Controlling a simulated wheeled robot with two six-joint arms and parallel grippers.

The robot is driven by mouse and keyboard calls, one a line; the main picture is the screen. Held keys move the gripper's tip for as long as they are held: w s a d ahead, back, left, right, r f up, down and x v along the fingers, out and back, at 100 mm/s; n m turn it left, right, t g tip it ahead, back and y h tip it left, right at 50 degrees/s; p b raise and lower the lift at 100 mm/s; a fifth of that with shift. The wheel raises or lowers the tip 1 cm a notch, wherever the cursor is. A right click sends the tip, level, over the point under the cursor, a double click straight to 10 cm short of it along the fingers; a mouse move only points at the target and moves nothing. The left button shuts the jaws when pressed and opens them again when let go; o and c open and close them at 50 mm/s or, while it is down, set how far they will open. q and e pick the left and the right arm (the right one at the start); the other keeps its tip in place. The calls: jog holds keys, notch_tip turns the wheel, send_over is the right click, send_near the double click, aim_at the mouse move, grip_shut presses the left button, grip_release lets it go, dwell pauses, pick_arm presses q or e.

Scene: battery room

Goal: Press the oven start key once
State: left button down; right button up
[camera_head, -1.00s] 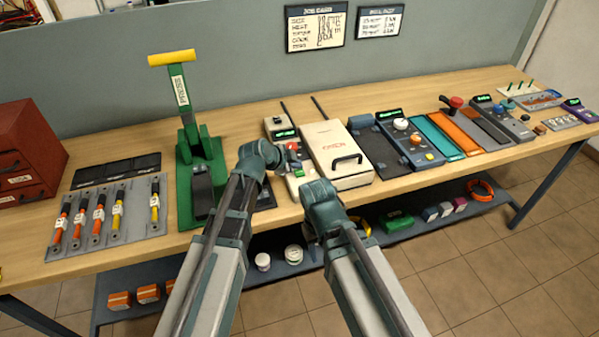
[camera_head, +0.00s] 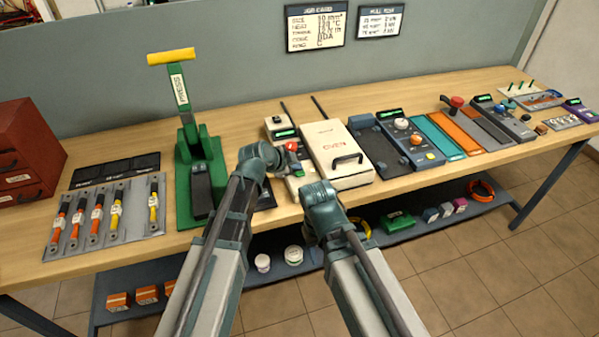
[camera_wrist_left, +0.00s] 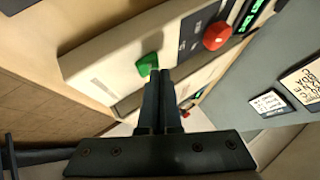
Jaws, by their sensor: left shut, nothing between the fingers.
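The cream oven (camera_head: 335,145) stands mid-bench with a black handle on its lid. Its narrow control panel is on the left side, with a red button (camera_head: 291,145) and a lit green display (camera_head: 284,133). In the left wrist view a green key (camera_wrist_left: 148,65) sits on the cream panel, and the red button (camera_wrist_left: 217,36) is further right. My left gripper (camera_wrist_left: 157,76) is shut and empty, its tips right at the green key's edge; I cannot tell if they touch. In the head view this gripper (camera_head: 294,165) is over the panel. My right gripper is hidden behind its wrist.
A green press (camera_head: 198,170) with a yellow handle stands to the left, beside a grey tray (camera_head: 130,205) of cable pieces. A blue-grey device (camera_head: 410,145) and coloured mats are right of the oven. My right arm is in front of the oven's lower left corner.

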aim_at(297, 173)
pick_arm(q)
jog(key=shift+f+b, duration=0.35)
jog(key=shift+f, duration=0.05)
jog(key=shift+r, duration=0.1)
dwell(0.4)
jog(key=shift+r+p, duration=0.85)
jog(key=shift+p, duration=0.05)
notch_tip(297, 173, up, 5)
jog(key=p, duration=0.5)
dwell(0.5)
